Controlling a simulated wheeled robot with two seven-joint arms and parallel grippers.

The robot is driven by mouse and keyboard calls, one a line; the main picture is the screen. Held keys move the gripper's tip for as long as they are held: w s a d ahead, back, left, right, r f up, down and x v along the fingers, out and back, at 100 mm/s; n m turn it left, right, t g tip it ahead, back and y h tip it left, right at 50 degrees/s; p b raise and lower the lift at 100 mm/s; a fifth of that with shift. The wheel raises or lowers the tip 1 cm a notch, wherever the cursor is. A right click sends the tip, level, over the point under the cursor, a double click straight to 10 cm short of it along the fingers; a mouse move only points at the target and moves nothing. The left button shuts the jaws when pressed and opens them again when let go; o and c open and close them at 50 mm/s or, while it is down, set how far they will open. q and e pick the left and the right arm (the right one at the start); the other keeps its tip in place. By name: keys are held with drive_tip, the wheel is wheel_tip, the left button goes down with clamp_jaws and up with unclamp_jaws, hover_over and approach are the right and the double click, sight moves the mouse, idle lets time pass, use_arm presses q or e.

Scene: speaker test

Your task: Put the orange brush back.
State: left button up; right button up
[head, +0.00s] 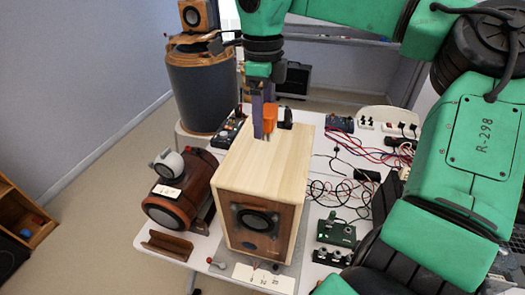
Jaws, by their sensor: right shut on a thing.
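My right gripper (265,128) points down above the far part of the top of a light wooden speaker box (263,165). Its purple finger shows on the left side of the orange brush (270,117), and it is shut on the brush. The brush is upright, with its lower end close to the box top; I cannot tell whether it touches. My left gripper is not in view.
A brown barrel-shaped speaker (180,203) stands left of the box. An empty brown wooden holder (167,246) lies at the table's front left. Cables (335,195) and a green circuit board (337,233) crowd the right. A dark cylinder speaker (203,92) stands behind.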

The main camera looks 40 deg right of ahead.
drive_tip(key=f, duration=0.3)
drive_tip(key=f+p, duration=0.1)
drive_tip(key=f, duration=0.2)
drive_tip(key=f+p, duration=0.1)
drive_tip(key=f, duration=0.3)
drive_tip(key=shift+w+a, duration=0.15)
drive_tip(key=shift+w, duration=0.15)
drive_tip(key=shift+f, duration=0.2)
drive_tip(key=o, duration=1.4)
drive_tip(key=shift+w, duration=0.1)
drive_tip(key=shift+r, duration=0.3)
use_arm(q)
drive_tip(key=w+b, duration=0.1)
drive_tip(key=b, duration=0.1)
drive_tip(key=shift+b, duration=0.3)
use_arm(e)
wheel_tip(320, 180, up, 12)
drive_tip(key=shift+f, duration=0.1)
